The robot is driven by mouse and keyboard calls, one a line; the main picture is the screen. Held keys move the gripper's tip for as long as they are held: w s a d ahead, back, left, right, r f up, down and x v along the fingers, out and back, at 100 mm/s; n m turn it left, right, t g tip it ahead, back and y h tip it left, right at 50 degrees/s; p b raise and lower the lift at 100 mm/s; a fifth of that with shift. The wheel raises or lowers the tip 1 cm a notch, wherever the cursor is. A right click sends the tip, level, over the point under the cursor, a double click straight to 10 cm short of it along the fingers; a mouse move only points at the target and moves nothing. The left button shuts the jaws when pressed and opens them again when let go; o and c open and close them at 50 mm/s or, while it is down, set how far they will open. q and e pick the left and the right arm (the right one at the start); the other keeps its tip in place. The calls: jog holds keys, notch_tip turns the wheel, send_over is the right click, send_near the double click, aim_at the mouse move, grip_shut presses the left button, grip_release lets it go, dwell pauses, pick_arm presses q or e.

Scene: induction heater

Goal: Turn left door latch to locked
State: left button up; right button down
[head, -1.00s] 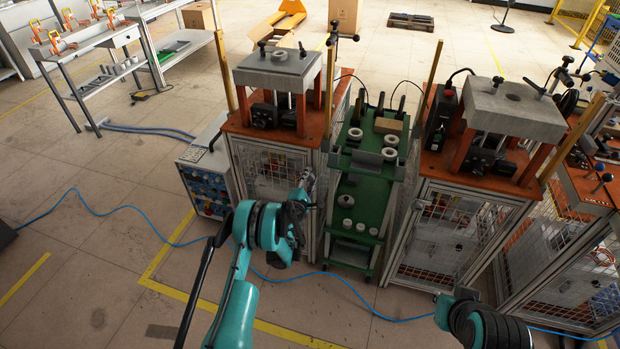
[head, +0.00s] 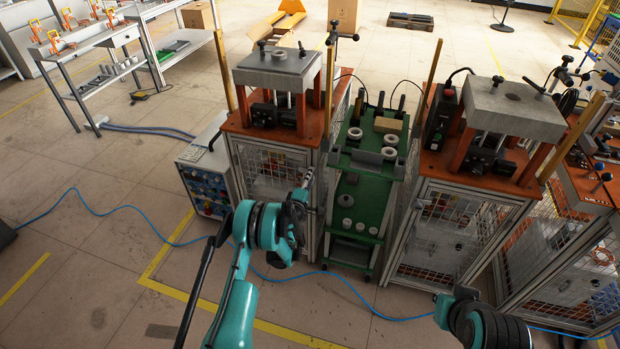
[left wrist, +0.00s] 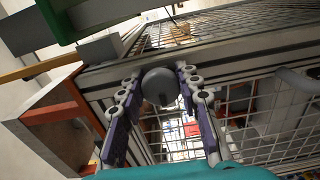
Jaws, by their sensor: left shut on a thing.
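The left cabinet's mesh door (head: 268,172) is below the orange-topped heater station, and it looks closed. My left gripper (head: 307,180) is at the right edge of this door. In the left wrist view, my left gripper (left wrist: 157,88) is shut on a round grey latch knob (left wrist: 160,88), with a purple-and-white finger on each side. The latch is hidden behind the gripper in the head view, and its turn angle cannot be told. Part of my right arm shows at the lower right of the head view, but its fingertips do not.
A green cart (head: 357,200) with grey rings stands close to the right of my left gripper. A second caged station (head: 455,225) stands beyond it. A control box (head: 205,180) is on the left. A blue cable (head: 120,207) crosses the open floor.

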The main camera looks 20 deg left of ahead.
pick_arm(q)
jog(key=o, duration=1.2)
jog(key=shift+c, duration=0.2)
